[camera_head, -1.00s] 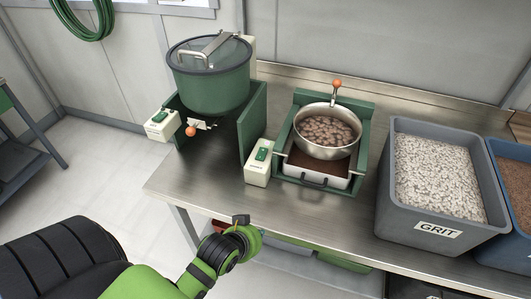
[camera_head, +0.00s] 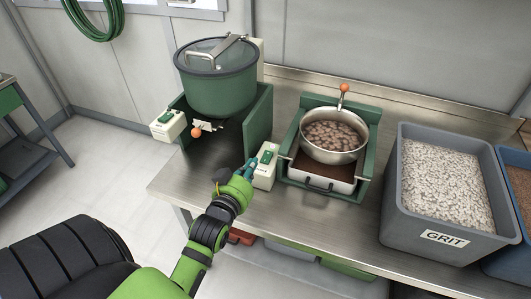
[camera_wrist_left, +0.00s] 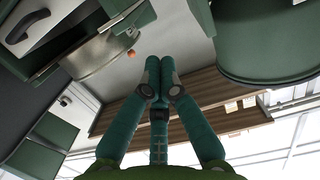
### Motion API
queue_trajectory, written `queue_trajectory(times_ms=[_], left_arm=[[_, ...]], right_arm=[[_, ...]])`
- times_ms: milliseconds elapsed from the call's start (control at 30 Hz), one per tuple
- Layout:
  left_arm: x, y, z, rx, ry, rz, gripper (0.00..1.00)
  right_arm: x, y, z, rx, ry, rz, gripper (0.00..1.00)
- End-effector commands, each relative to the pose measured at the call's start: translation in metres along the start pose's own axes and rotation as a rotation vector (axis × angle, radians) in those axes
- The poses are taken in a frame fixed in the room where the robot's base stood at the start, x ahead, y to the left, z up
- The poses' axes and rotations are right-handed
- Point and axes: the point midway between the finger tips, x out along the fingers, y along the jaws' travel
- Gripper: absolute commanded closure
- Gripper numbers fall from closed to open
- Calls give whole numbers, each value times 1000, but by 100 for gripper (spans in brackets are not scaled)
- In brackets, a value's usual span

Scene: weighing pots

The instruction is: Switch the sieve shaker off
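The sieve shaker looks to be the green frame (camera_head: 371,137) holding a round metal pan (camera_head: 334,153) of brown pebbles above a tray (camera_head: 322,174). A cream switch box (camera_head: 264,180) with a green rocker switch (camera_head: 266,157) stands at its left. My left gripper (camera_head: 249,168) is at the left side of this box, fingertips close to the switch; I cannot tell whether they touch. In the left wrist view its teal fingers (camera_wrist_left: 162,78) are together at the tips, with nothing between them. The switch is not clearly seen there. My right gripper is not in view.
A green lidded pot (camera_head: 217,90) stands on a green stand at the left, with its own cream switch box (camera_head: 168,125) and an orange knob (camera_head: 196,132). A grey GRIT bin (camera_head: 415,227) stands at the right. The steel bench front (camera_head: 300,215) is clear.

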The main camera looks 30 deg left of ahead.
Motion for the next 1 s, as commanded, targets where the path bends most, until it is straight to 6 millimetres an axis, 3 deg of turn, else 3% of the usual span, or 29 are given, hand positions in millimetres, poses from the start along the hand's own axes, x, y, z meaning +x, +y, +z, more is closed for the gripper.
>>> queue_trajectory(times_ms=[233, 633, 733, 1000], left_arm=[[23, 0, -2, 0, 1, 1, 100], [104, 0, 0, 1, -1, 1, 100], [105, 0, 21, 0, -7, 0, 100], [109, 0, 39, 1, -2, 1, 100]], right_arm=[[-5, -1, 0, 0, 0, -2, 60], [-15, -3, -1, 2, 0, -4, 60], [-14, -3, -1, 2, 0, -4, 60], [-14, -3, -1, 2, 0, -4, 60]])
